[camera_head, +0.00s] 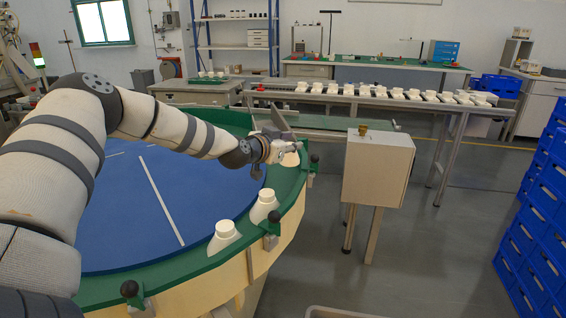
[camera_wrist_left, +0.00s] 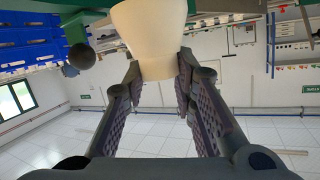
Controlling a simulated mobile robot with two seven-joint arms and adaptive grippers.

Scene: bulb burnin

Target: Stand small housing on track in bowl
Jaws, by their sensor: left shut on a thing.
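The bowl has a blue floor (camera_head: 125,200) and a green rim track (camera_head: 290,196). My left gripper (camera_head: 280,152) is over the far right part of the rim, near a black knob. In the left wrist view, my left gripper (camera_wrist_left: 160,85) is shut on a cream housing (camera_wrist_left: 150,35), its fingers on either side of it. Part of this housing (camera_head: 291,159) shows at the gripper in the head view; whether it touches the track is hard to tell. Two more cream housings, one (camera_head: 264,205) and another (camera_head: 224,236), stand on the near right rim. My right gripper is not in view.
Black knobs on the rim, such as this one (camera_head: 271,217), stand close to the housings. A beige box on legs (camera_head: 378,168) is right of the bowl. A conveyor (camera_head: 375,97) with several cream housings runs behind. Blue crates (camera_head: 540,190) are stacked at the right.

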